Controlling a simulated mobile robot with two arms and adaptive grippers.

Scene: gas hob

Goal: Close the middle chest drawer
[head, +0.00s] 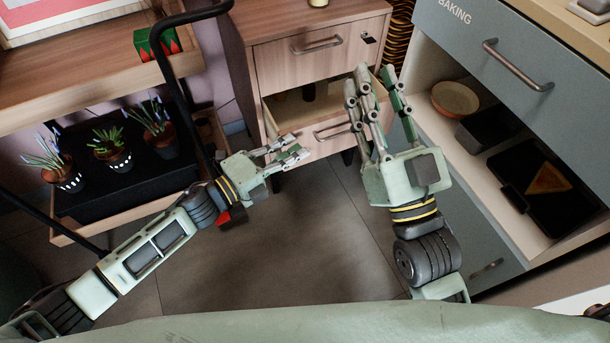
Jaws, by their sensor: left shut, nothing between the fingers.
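The wooden chest (276,62) stands at the top middle of the head view. Its upper drawer, with a bar handle (317,45), is flush with the chest. The drawer below it (288,105) is pulled out, with a dark object inside and a bar handle (330,132) on its front. My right gripper (373,76) is at this drawer's right end, its fingers apart and covering part of it; I cannot tell whether they touch it. My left gripper (293,148) is shut and empty, in front of and left of the drawer front.
At right, a grey cabinet has a drawer marked BAKING (505,60) above an open shelf with a bowl (455,98). At left, a wooden cart (95,87) with a black rail holds several potted plants.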

